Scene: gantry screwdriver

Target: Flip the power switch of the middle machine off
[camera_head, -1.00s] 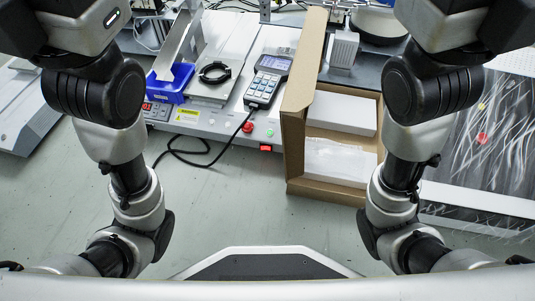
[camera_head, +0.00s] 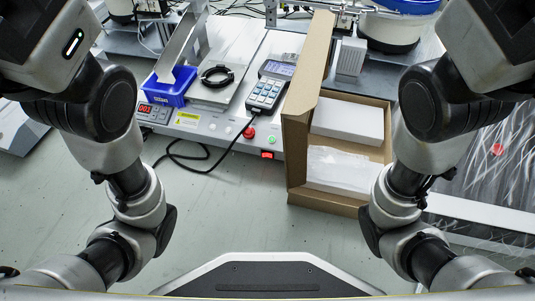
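The middle machine (camera_head: 222,117) is a light grey bench unit ahead of me, left of centre. On its front face, near the right end, is a red power switch (camera_head: 267,155). A red round button (camera_head: 248,132) and a green button (camera_head: 271,140) sit above it, and a red digital display (camera_head: 146,109) is lit at the left. I cannot read the switch's position. Neither gripper is in view, and nothing of mine touches the machine.
An open cardboard box (camera_head: 347,200) with white packs stands right beside the machine. A blue bin (camera_head: 170,87) and a handheld keypad (camera_head: 266,89) rest on the machine. A black cable (camera_head: 190,158) hangs in front.

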